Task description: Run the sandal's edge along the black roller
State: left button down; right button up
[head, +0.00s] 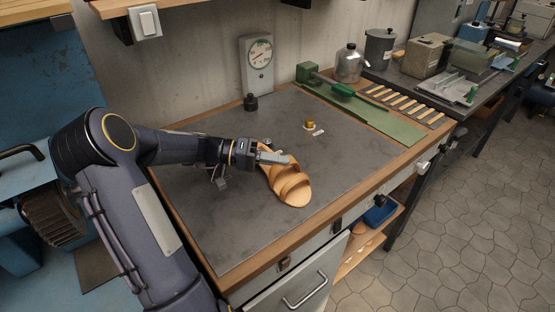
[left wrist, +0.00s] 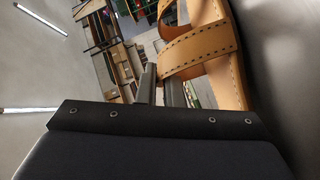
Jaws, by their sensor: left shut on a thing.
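A tan leather sandal (head: 289,186) with two broad straps and a heel strap is at the grey-topped bench. My left gripper (head: 274,157) is shut on it near the heel end, and the toe points toward the front of the bench. I cannot tell whether the sole touches the bench top. In the left wrist view the stitched straps of the sandal (left wrist: 199,50) fill the upper right, beside the finger. A dark, ribbed brownish-black roller (head: 52,217) sits in the blue machine at the far left, apart from the sandal. My right gripper is not in view.
The blue machine (head: 35,110) stands left of the bench (head: 230,235). A dial gauge (head: 257,62), a small black knob-like object (head: 250,103) and a brass piece (head: 310,125) are toward the back. A green board (head: 385,124) lies at right. The bench's front middle is clear.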

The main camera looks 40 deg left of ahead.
pick_arm(q)
jog(key=shift+w, duration=0.15)
jog(key=shift+w+d, duration=0.15)
jog(key=shift+w, duration=0.15)
jog(key=shift+a, duration=0.2)
dwell(0.8)
jog(key=shift+w+a+n, duration=0.25)
jog(key=shift+a+n, duration=0.15)
jog(key=shift+a, duration=0.3)
jog(key=shift+w+a+f, duration=0.1)
jog(key=shift+w, duration=0.05)
jog(key=shift+a, duration=0.2)
dwell(0.7)
jog(key=shift+w+a, duration=0.15)
jog(key=shift+a, duration=0.35)
jog(key=shift+a, duration=0.35)
jog(key=shift+w+a, duration=0.15)
jog(key=shift+a, duration=0.45)
